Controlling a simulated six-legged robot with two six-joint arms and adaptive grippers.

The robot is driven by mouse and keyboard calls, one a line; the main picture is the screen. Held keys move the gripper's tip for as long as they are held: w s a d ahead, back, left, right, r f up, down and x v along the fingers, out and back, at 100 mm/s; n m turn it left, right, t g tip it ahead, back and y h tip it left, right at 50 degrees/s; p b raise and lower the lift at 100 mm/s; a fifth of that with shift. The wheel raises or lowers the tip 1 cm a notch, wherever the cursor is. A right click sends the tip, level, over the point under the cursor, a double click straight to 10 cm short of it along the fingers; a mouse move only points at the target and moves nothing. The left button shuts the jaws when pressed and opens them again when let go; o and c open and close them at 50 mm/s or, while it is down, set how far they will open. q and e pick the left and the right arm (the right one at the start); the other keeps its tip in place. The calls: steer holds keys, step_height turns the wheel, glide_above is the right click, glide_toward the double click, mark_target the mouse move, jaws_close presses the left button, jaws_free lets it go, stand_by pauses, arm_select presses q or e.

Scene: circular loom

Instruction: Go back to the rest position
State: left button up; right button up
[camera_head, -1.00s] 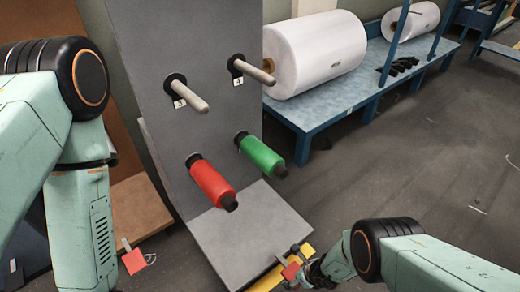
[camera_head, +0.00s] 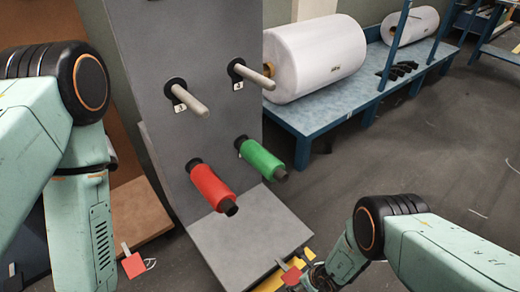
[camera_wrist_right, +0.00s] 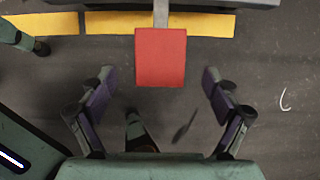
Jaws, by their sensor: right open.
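My left arm fills the left side of the head view. My left gripper is outside the frame.
The stand's upright panel carries two bare pegs, a red spool (camera_head: 212,187) and a green spool (camera_head: 262,159). Another red tag (camera_head: 133,265) is at lower left. Large white rolls (camera_head: 315,58) lie on a blue platform (camera_head: 350,95). The floor at right is open.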

mark_target(295, 280)
steer(key=shift+v, duration=4)
steer(key=shift+x, duration=5.5)
steer(key=shift+w+a+f, duration=0.1)
steer(key=shift+a+f, duration=0.05)
steer(key=shift+f, duration=0.4)
steer(key=f+b, duration=0.2)
steer(key=shift+s+d+b, duration=0.2)
steer(key=shift+d+b, duration=0.05)
steer(key=shift+b, duration=0.05)
steer(key=shift+s+d+r+p, duration=0.25)
steer(key=shift+r+p, duration=0.4)
steer(key=shift+p, duration=0.25)
